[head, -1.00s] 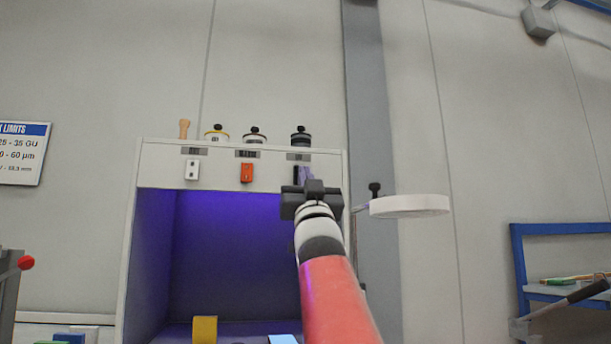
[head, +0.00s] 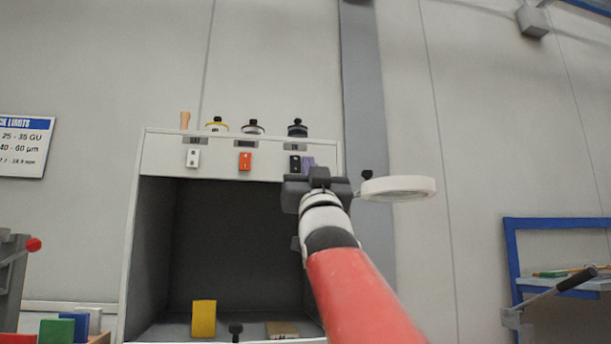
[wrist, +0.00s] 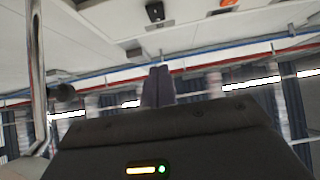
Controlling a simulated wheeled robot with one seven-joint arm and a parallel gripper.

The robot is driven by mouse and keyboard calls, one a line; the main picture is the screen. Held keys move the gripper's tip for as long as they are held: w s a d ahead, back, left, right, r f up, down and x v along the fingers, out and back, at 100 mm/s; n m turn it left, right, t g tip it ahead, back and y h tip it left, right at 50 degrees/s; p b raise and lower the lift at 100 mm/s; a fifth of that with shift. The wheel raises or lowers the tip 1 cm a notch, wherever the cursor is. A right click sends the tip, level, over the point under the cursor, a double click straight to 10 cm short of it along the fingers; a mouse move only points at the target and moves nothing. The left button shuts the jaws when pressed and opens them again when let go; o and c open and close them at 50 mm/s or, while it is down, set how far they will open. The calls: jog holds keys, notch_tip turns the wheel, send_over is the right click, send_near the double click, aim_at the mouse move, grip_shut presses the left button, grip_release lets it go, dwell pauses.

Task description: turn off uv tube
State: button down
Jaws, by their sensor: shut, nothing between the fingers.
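The light cabinet (head: 158,150) stands ahead, and its inside (head: 240,240) is dark grey with no purple glow. Its front panel carries a white switch (head: 193,158), an orange switch (head: 245,161) and a black switch (head: 294,164), each under a small label. My gripper (head: 308,164) is shut and empty, just right of the black switch in the head view. In the wrist view my closed fingers (wrist: 157,86) point up, with the black switch (wrist: 154,11) beyond them and apart from them in the picture. The tube itself is not visible.
A round white magnifier ring (head: 398,188) stands right of my wrist. A yellow block (head: 204,318) sits inside the cabinet. Several lidded pots and a wooden-handled tool (head: 185,120) stand on top. A blue-framed shelf (head: 516,270) is at the right.

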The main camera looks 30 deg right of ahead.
jog(key=s+f, duration=0.1)
jog(key=s+f+b, duration=0.1)
jog(key=s+a+f, duration=0.1)
jog(key=s, duration=0.1)
jog(key=shift+a+b, duration=0.1)
jog(key=shift+b, duration=0.2)
